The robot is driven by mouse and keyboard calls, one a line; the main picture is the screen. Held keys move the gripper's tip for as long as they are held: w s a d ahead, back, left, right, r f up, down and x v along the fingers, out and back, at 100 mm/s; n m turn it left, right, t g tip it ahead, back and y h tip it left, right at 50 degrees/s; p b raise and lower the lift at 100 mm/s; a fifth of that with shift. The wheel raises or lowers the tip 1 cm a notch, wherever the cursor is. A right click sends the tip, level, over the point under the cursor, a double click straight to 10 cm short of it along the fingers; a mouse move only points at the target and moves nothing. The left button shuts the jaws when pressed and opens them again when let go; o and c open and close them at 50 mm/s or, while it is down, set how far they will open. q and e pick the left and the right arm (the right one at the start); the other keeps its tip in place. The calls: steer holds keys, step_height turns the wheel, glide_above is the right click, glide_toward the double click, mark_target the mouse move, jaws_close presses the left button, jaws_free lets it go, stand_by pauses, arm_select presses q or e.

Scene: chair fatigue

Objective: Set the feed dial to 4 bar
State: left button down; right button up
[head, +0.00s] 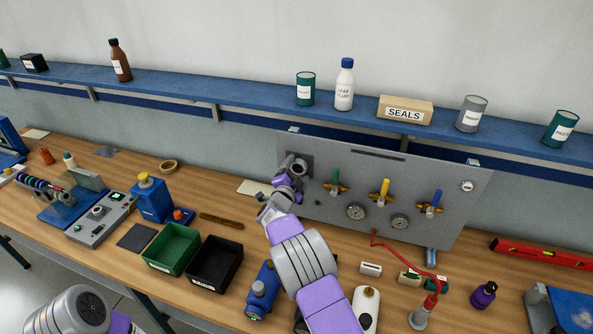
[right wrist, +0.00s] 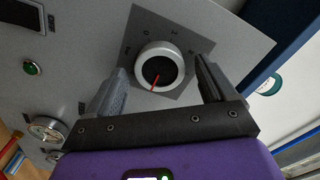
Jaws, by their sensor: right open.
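The feed dial (right wrist: 160,62) is a round knob with a pale rim, a black face and a red pointer line, set on a dark square plate (right wrist: 143,22) of the grey panel. In the right wrist view the pointer aims down and slightly left. In the head view my right gripper (head: 289,180) is at the panel's left end and partly hides the dial. My left gripper is out of view.
The grey panel (head: 330,205) also carries green, yellow and blue valve handles (head: 381,192) and gauges (head: 356,211). A blue shelf (head: 230,99) with bottles and tins runs above. Green (head: 172,250) and black bins (head: 216,264) stand left of my right arm.

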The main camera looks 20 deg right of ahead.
steer(key=shift+w, duration=0.1)
steer(key=c, duration=1.1)
steer(key=shift+o, duration=0.2)
steer(key=shift+n, duration=0.3)
steer(key=n, duration=0.3)
steer(key=shift+r+n+p, duration=0.1)
steer(key=shift+n+p, duration=0.8)
steer(key=shift+n, duration=1.6)
steer(key=o, duration=1.1)
steer(key=shift+c, duration=0.2)
